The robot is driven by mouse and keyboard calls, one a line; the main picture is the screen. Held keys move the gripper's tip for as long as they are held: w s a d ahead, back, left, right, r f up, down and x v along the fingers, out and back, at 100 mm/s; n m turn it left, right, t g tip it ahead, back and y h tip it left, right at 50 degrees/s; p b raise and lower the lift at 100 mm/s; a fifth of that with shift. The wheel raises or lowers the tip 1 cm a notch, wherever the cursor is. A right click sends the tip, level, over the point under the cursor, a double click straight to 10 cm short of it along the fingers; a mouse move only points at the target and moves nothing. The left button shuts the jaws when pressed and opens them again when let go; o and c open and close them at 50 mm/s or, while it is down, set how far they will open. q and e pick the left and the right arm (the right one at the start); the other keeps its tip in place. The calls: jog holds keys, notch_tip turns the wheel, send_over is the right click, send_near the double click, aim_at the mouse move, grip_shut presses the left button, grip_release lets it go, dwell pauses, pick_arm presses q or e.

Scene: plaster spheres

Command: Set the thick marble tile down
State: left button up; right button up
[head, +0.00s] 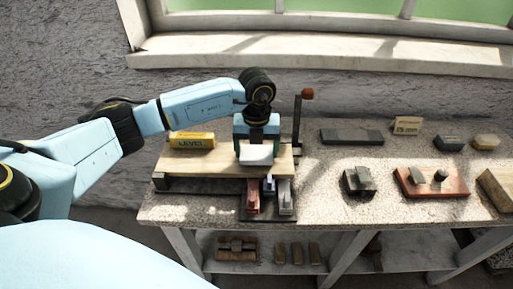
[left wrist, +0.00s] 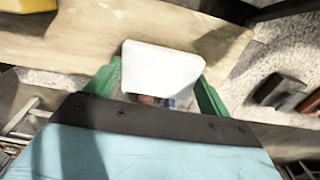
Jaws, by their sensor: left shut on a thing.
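The thick marble tile is a white block (head: 257,155); it also shows in the left wrist view (left wrist: 162,66). My left gripper (head: 257,142) points down and is shut on it. In the left wrist view its green fingers (left wrist: 158,84) flank the tile. The tile is in front of or over the pale wooden board (head: 205,164), near the board's front edge. Whether it touches the board I cannot tell. My right gripper is in neither view.
A yellow level (head: 192,140) lies on the board's left part. A dark upright lever with a red knob (head: 307,94) stands close right of my gripper. Red and grey blocks (head: 270,196) sit just in front. Dark blocks (head: 358,181) and a red base (head: 430,184) stand right on the speckled bench (head: 325,205).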

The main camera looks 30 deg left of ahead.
pick_arm(q)
jog(key=shift+f+b, duration=0.45)
jog(key=shift+f, duration=0.25)
jog(key=o, duration=1.1)
jog(key=shift+r, duration=0.1)
jog(key=shift+r+p, duration=1.7)
jog(key=shift+r, duration=0.25)
jog(key=shift+s+f, duration=0.1)
